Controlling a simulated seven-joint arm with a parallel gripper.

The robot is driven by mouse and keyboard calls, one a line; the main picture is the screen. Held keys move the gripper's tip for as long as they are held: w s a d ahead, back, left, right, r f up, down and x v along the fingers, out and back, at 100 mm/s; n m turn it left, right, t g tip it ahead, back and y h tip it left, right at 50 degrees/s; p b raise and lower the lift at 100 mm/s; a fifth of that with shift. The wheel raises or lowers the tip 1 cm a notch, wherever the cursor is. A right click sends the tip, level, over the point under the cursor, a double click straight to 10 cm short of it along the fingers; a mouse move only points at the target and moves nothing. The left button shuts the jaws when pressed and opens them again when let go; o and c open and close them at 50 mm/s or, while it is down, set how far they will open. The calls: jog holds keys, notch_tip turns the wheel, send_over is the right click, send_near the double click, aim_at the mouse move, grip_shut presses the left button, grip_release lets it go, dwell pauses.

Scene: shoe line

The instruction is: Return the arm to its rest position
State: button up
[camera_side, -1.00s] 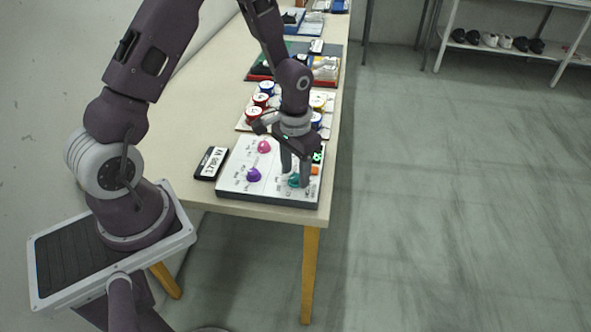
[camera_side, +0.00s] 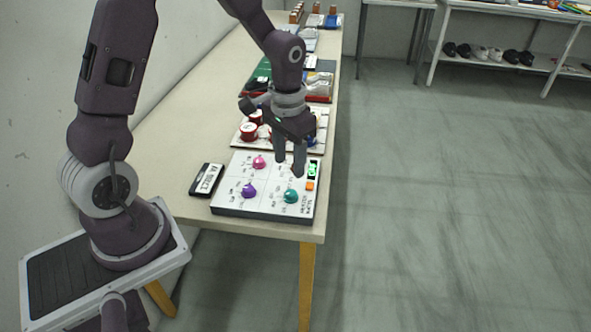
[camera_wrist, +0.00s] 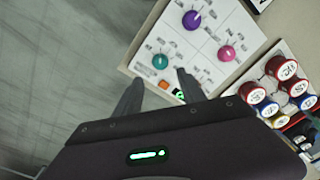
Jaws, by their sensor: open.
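My gripper (camera_side: 289,160) hangs above the back right part of a white knob panel (camera_side: 232,203) near the table's front end. Its two fingers are apart with nothing between them. In the wrist view, my gripper (camera_wrist: 158,90) also shows spread fingers below the panel (camera_wrist: 195,55). The panel carries a pink knob (camera_side: 259,162), a purple knob (camera_side: 249,190) and a teal knob (camera_side: 291,196). The fingers are clear of the teal knob. A green display and an orange switch (camera_side: 309,186) sit at the panel's right edge.
A black-and-white label block (camera_side: 206,180) lies left of the panel on the table (camera_side: 180,125). Behind the panel stands a tray of red, blue and yellow spools (camera_wrist: 280,68). Coloured trays lie farther back. A shoe shelf (camera_side: 500,58) stands across the open floor.

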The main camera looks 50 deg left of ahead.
jog(key=s+d+r+t+y, duration=0.1)
jog(key=s+d+r+t, duration=0.1)
jog(key=s+r, duration=0.35)
jog(key=s+d+r+t, duration=0.1)
jog(key=s+d+r, duration=0.15)
jog(key=r, duration=0.65)
jog(key=s+d+r+m+t+h, duration=0.1)
jog(key=s+r+t, duration=0.1)
jog(key=s, duration=0.9)
jog(key=shift+d+r, duration=0.4)
jog(key=shift+r, duration=0.3)
